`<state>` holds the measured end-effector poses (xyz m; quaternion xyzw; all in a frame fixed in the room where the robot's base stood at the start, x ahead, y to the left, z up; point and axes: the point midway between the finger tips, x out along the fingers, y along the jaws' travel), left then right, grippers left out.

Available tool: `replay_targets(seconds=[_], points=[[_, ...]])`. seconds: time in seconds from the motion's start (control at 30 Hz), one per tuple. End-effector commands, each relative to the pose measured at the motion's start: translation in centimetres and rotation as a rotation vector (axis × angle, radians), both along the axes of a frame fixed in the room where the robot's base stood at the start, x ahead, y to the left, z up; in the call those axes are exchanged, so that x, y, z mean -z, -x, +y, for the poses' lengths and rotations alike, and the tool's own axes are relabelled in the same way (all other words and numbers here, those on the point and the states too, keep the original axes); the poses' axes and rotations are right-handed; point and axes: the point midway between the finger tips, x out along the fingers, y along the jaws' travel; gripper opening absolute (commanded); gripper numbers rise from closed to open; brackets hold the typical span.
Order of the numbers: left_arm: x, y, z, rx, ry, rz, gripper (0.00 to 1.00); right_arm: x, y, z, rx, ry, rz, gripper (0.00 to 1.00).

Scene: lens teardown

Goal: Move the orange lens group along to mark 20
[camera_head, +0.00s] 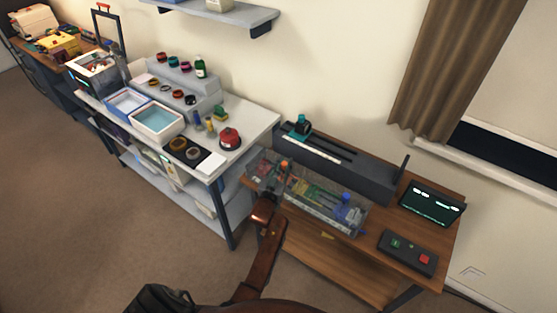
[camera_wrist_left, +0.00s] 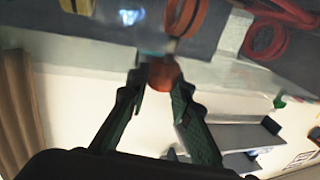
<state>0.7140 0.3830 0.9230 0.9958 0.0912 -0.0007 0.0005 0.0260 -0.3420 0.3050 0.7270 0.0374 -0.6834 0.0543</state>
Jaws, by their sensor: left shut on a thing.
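A long clear box (camera_head: 335,222) with a scale strip along its front stands on the wooden bench and holds several coloured parts. My left gripper (camera_head: 272,190) is at the box's front left side. In the left wrist view my left gripper (camera_wrist_left: 160,82) has its green fingers closed on a small orange-red knob (camera_wrist_left: 166,74). An orange ring (camera_wrist_left: 188,14) shows just beyond the knob, seemingly inside the box. The knob's link to the ring and the scale reading are too blurred to tell. My right gripper is not in view.
A dark rail unit (camera_head: 350,170) stands behind the box. A screen (camera_head: 432,204) and a button panel (camera_head: 407,253) are to the right. The white table (camera_head: 255,128) with trays and a red-topped item (camera_head: 229,138) is to the left. The wooden bench (camera_head: 375,262) has bare room in front.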

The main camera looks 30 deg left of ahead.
Motion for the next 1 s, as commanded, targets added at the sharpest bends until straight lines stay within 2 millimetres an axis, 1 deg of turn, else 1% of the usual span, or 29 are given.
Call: replay_targets(seconds=[0.23,0.27,0.5,0.8,0.87,1.0], points=[[0.0,0.0,0.1,-0.001,-0.002,-0.001,0.0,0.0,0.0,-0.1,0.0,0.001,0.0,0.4],[0.0,0.0,0.1,-0.001,-0.002,-0.001,0.21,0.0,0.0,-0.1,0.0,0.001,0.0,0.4],[0.0,0.0,0.1,-0.001,-0.002,-0.001,0.38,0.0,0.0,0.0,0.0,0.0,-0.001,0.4],[0.0,0.2,0.0,-0.001,-0.002,-0.001,0.39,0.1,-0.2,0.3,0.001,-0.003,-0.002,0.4],[0.0,0.6,0.0,-0.001,-0.002,-0.001,0.39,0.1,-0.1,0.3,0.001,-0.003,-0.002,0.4],[0.1,2.6,-0.4,-0.001,-0.002,-0.001,0.39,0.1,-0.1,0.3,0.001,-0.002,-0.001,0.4]])
